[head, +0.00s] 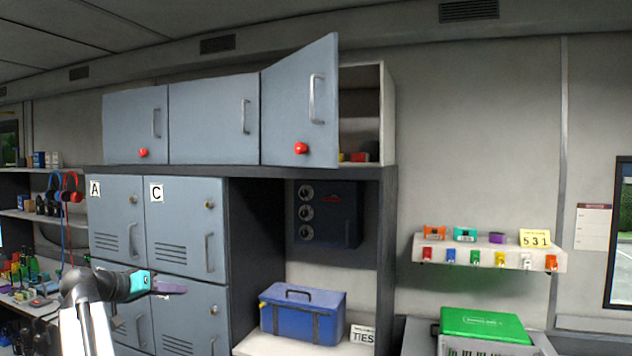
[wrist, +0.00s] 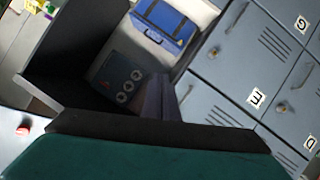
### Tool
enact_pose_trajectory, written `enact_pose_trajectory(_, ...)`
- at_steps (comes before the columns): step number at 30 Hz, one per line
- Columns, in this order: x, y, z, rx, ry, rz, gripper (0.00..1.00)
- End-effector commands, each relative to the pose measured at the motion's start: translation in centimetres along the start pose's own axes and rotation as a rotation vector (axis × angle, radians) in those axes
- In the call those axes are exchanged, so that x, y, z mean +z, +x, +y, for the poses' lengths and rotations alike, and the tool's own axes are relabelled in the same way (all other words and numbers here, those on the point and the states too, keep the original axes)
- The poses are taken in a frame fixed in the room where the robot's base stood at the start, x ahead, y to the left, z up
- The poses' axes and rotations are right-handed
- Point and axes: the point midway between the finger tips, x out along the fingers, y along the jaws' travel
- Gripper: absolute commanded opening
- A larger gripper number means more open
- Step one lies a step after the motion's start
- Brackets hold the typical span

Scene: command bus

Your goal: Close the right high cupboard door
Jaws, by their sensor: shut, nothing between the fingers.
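The right high cupboard door (head: 284,105) is grey-blue and stands open in the head view, swung outward from its left edge. It has a silver handle (head: 316,98) near its free edge and a red knob (head: 301,148) at the bottom. The open cupboard's inside (head: 360,115) shows to its right, with small red and yellow items at the bottom. My gripper (head: 172,287) is shut and empty, low at the left in front of the lockers, well below and left of the door. Its purple fingers also show in the wrist view (wrist: 160,98).
Two other high doors (head: 212,120) to the left are shut. Lockers (head: 180,230) marked A and C stand below them. A blue toolbox (head: 303,313) sits in the open bay. A small shelf (head: 490,255) with keys and a green box (head: 485,325) are at the right.

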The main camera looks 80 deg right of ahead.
Motion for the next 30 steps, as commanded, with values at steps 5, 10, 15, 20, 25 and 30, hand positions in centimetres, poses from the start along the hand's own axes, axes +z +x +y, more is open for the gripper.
enact_pose_trajectory(5, -6.3, 0.3, 8.2, 0.107, 0.131, 0.05, 0.0)
enact_pose_trajectory(10, -11.2, -0.2, 16.4, 0.209, 0.25, 0.099, 0.0)
enact_pose_trajectory(15, -15.2, -1.4, 25.0, 0.315, 0.369, 0.15, 0.0)
enact_pose_trajectory(20, -18.1, -3.1, 32.8, 0.412, 0.472, 0.195, 0.0)
enact_pose_trajectory(25, -19.6, -4.7, 38.3, 0.481, 0.544, 0.23, 0.0)
enact_pose_trajectory(30, -20.1, -5.3, 40.5, 0.509, 0.572, 0.243, 0.0)
